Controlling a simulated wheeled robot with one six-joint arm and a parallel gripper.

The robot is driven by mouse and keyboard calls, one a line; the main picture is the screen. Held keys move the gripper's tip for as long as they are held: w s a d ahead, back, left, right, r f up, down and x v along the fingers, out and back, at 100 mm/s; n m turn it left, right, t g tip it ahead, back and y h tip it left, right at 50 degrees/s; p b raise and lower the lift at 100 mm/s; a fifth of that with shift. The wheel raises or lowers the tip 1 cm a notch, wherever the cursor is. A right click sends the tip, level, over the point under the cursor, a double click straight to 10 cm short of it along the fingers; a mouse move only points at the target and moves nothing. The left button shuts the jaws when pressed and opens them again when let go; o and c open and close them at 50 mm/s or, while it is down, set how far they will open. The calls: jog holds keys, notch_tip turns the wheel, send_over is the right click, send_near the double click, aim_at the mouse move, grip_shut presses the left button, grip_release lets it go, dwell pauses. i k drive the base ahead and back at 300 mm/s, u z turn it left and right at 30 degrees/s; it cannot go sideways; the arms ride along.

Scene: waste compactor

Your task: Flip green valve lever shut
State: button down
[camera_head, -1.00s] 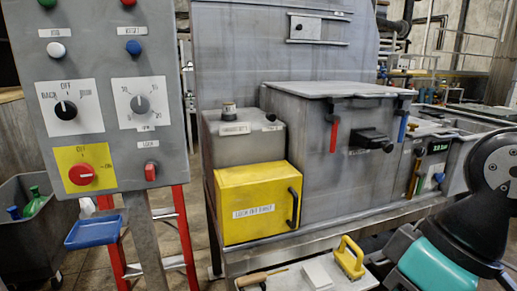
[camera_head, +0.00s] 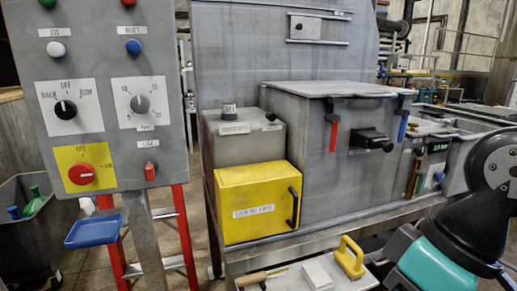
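The likely green valve lever (camera_head: 420,182) is a small upright green strip on the grey machine's right-hand panel. It stands beside a brownish-orange handle (camera_head: 414,165), just below and left of a small dark display (camera_head: 438,147). It is too small to tell its exact position. My arm's black joint and teal link fill the lower right, close to the right of this panel in the picture. My gripper is out of view, so I cannot see whether it is open or shut.
A red lever (camera_head: 333,133) and a blue lever (camera_head: 402,125) hang on the grey box, with a black latch (camera_head: 371,140) between them. A yellow box (camera_head: 257,202) sits left. A control panel (camera_head: 95,90) stands at left.

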aim_at(422, 174)
jog(key=z, duration=0.7)
jog(key=k, duration=0.25)
jog(key=z, duration=0.15)
